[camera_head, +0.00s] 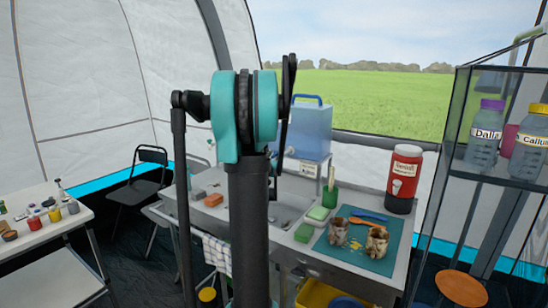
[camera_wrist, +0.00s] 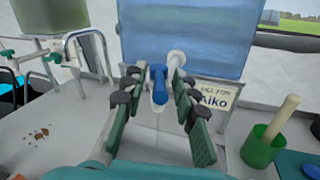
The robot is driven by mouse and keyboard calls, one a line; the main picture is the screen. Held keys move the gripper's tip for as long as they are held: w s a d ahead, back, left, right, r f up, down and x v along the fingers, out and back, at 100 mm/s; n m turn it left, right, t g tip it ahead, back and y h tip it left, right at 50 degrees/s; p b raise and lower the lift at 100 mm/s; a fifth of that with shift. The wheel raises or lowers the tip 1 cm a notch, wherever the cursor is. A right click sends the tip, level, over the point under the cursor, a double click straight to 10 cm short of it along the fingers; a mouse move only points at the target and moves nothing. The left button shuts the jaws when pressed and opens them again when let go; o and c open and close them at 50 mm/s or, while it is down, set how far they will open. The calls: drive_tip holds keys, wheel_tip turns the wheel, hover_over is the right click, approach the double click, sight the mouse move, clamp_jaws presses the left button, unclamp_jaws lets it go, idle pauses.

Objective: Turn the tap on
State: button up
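The blue water container (camera_head: 312,130) stands at the back of the counter, partly behind my arm. In the wrist view the container (camera_wrist: 185,35) fills the upper middle. Its tap has a blue lever (camera_wrist: 158,88) on a white spout (camera_wrist: 176,60), low on the front face. My gripper (camera_wrist: 156,84) is open, with one dark finger left of the blue lever and one right of it. I see no clear contact with the lever, and no water flowing. In the head view the gripper is mostly hidden by my arm.
A sign reading "Aiko" (camera_wrist: 215,95) is right of the tap. A green cup with a wooden handle (camera_wrist: 262,145) stands front right. A red dispenser (camera_head: 404,178) and blue mat (camera_head: 350,255) are on the counter.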

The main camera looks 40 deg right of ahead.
drive_tip(key=v, duration=1.2)
idle(0.6)
